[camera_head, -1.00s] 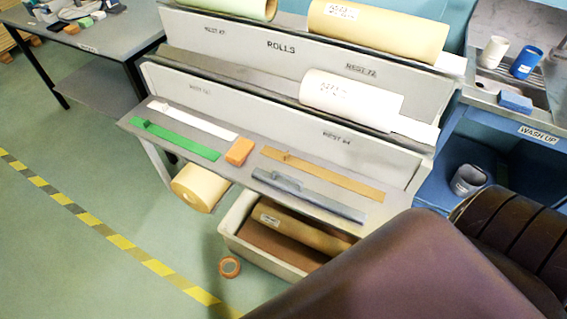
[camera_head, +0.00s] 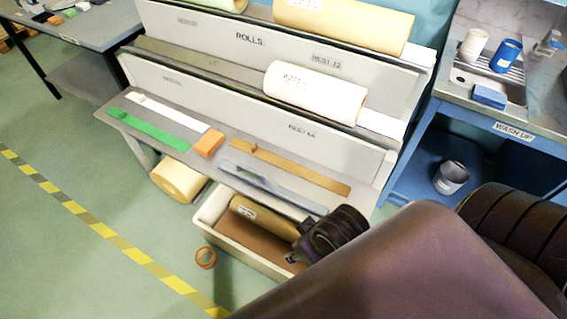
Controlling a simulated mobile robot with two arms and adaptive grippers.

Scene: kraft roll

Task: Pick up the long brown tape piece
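The long brown tape piece (camera_head: 295,169) lies flat on the grey front shelf of the roll stand, slanting down to the right, with a small raised bit near its left end. A grey bar with a handle (camera_head: 270,186) lies just in front of it. The dark end of my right arm, with my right gripper (camera_head: 296,257), is below the shelf's front edge, over the white bin and apart from the tape. Its fingers are too dark and hidden to read. My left gripper is not in view.
Green (camera_head: 158,131) and white strips (camera_head: 167,112) and an orange block (camera_head: 208,143) lie left on the shelf. The white bin (camera_head: 236,247) holds a brown roll (camera_head: 262,217). A tape ring (camera_head: 206,257) is on the floor. A wash-up sink (camera_head: 495,85) stands right.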

